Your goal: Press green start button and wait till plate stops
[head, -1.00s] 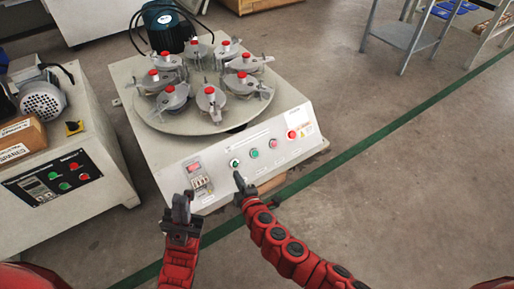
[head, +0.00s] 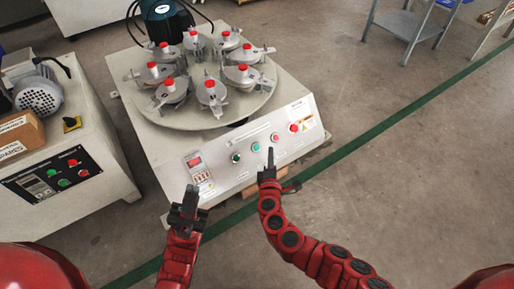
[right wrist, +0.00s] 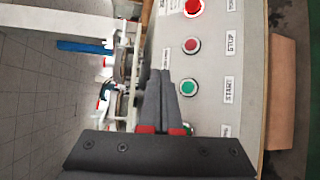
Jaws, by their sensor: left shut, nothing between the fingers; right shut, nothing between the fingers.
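The green start button (head: 256,147) is on the sloped front panel of the tile testing machine. It also shows in the right wrist view (right wrist: 188,87), beside the label START. My right gripper (head: 270,152) is shut and empty in front of the panel, its tip between the green button and the red stop button (head: 275,138) in the head view. In the right wrist view its fingertips are just left of the green button; contact cannot be told. The round plate (head: 214,122) carries several grey holders with red caps. My left gripper (head: 189,192) is shut and empty near the panel's left end.
A red emergency button (head: 293,128) and a dark green-ringed knob (head: 236,158) flank the start and stop buttons. A second machine (head: 90,185) with its own buttons stands at left. A metal table (head: 410,28) stands at back right.

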